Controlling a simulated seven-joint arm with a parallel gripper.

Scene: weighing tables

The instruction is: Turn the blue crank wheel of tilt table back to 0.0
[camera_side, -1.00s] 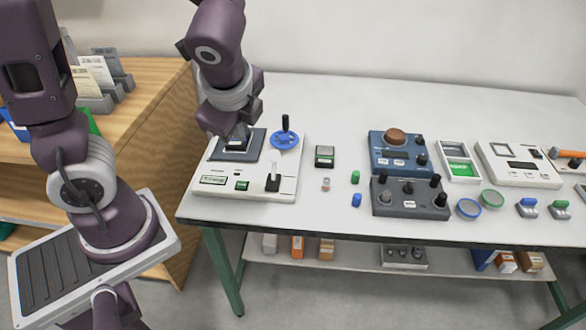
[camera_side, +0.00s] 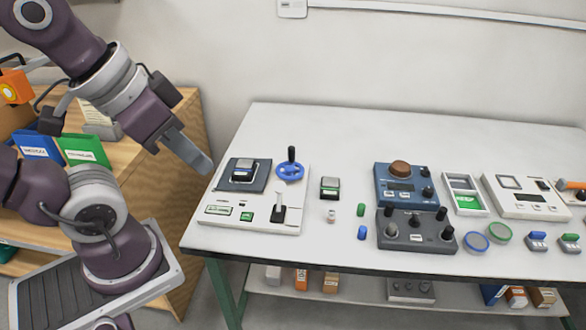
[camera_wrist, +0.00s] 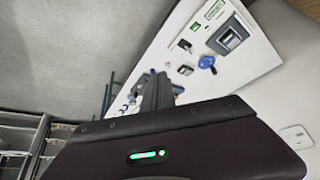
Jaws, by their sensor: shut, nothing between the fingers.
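The tilt table (camera_side: 288,222) is a white base at the left end of the long table. Its blue crank wheel (camera_side: 290,172) has an upright black handle and sits at the base's back right; it also shows in the wrist view (camera_wrist: 207,62). A dark square plate (camera_side: 232,184) with a small grey and green block (camera_side: 243,171) on it is left of the wheel. A green display (camera_side: 218,210) is at the front left; its digits are too small to read. My gripper (camera_side: 205,168) is shut and empty, in the air left of the tilt table, apart from the wheel.
A small green-topped block (camera_side: 329,187) stands right of the tilt table. Blue (camera_side: 392,183) and dark grey (camera_side: 412,235) control boxes stand farther right. Behind my arm is a wooden shelf with blue and green boxes (camera_side: 85,150). The table's back strip is clear.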

